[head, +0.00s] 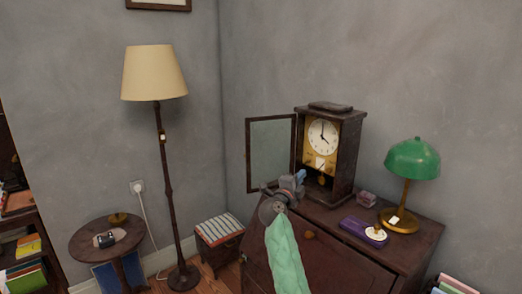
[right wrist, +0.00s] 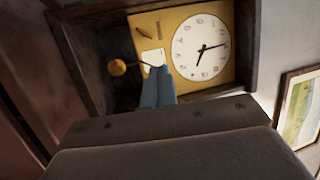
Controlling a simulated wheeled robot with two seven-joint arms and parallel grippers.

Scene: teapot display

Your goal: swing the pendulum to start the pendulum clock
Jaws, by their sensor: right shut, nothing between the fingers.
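The pendulum clock (head: 330,150) stands upright on the dark wooden cabinet, its glass door (head: 270,153) swung open to the left. Its white dial also shows in the right wrist view (right wrist: 200,47). The brass pendulum bob (head: 321,181) hangs below the dial inside the case; it also shows in the right wrist view (right wrist: 117,67). My right gripper (head: 300,175) is in front of the clock's lower left opening. In the right wrist view its blue fingers (right wrist: 158,85) are together and empty, near a small white card and beside the bob. I cannot tell whether they touch anything. My left gripper is out of view.
The cabinet top (head: 405,254) also holds a green lamp (head: 412,160), a purple box (head: 362,230) and a small pink box (head: 366,198) right of the clock. A floor lamp (head: 155,75), a striped stool (head: 218,230) and a round table (head: 90,240) stand to the left.

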